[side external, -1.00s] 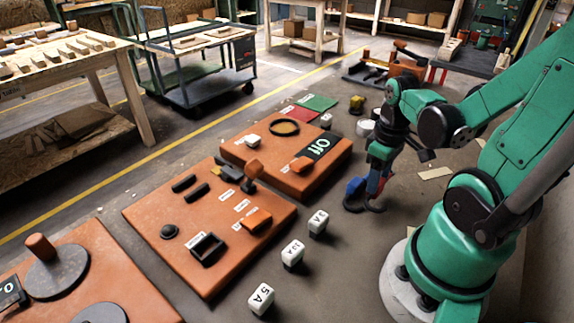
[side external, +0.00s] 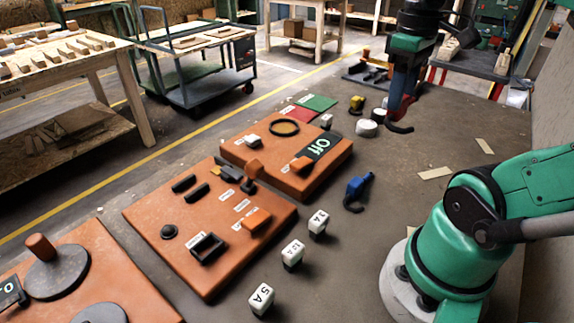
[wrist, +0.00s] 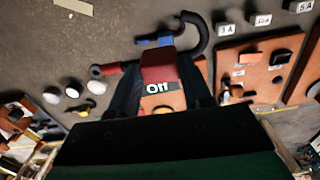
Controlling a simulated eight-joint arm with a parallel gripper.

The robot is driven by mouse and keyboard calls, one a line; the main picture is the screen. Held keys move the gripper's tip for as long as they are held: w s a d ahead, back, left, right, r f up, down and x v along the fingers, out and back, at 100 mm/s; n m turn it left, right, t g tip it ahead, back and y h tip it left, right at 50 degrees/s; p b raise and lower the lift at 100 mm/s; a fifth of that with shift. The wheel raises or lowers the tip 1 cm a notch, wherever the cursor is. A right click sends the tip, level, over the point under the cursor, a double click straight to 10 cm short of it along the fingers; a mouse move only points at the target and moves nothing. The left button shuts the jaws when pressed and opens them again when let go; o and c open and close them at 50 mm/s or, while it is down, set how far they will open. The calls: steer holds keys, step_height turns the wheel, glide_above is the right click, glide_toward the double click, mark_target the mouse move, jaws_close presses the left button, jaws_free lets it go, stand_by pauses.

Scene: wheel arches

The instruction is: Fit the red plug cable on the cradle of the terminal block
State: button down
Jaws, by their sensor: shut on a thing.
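My gripper (side external: 401,103) is raised above the grey floor behind the orange boards in the side external view. It is shut on the red plug cable, whose red body (wrist: 158,66) sits between the dark fingers in the wrist view. A red end points left and its black cable curls up at right. In the side external view the red part is mostly hidden by the fingers, and the black tail hangs below. A low dark rack with slots (side external: 372,76) stands at the back left of my gripper. I cannot tell whether it is the terminal block's cradle.
A blue plug (side external: 357,186) lies on the floor, with white labelled blocks (side external: 293,253) in front. White round pieces (side external: 367,128) and a yellow piece (side external: 357,103) lie left of my gripper. The orange board with the Off switch (side external: 318,147) is nearby.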

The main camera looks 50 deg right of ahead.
steer(key=shift+w+r, duration=0.2)
steer(key=shift+r, duration=0.15)
steer(key=w+a+f, duration=0.1)
steer(key=w+a, duration=0.1)
steer(key=w, duration=0.7)
steer(key=w+a, duration=0.3)
steer(key=w, duration=0.5)
steer(key=w+a+f, duration=0.5)
steer(key=w+a, duration=0.1)
steer(key=a, duration=0.2)
steer(key=w+a+f, duration=0.5)
steer(key=a+f, duration=0.1)
steer(key=a, duration=0.2)
steer(key=shift+n, duration=0.4)
steer(key=shift+w+f, duration=0.15)
steer(key=shift+f, duration=2.4)
steer(key=shift+f, duration=0.1)
steer(key=shift+c, duration=1.5)
jaws_free()
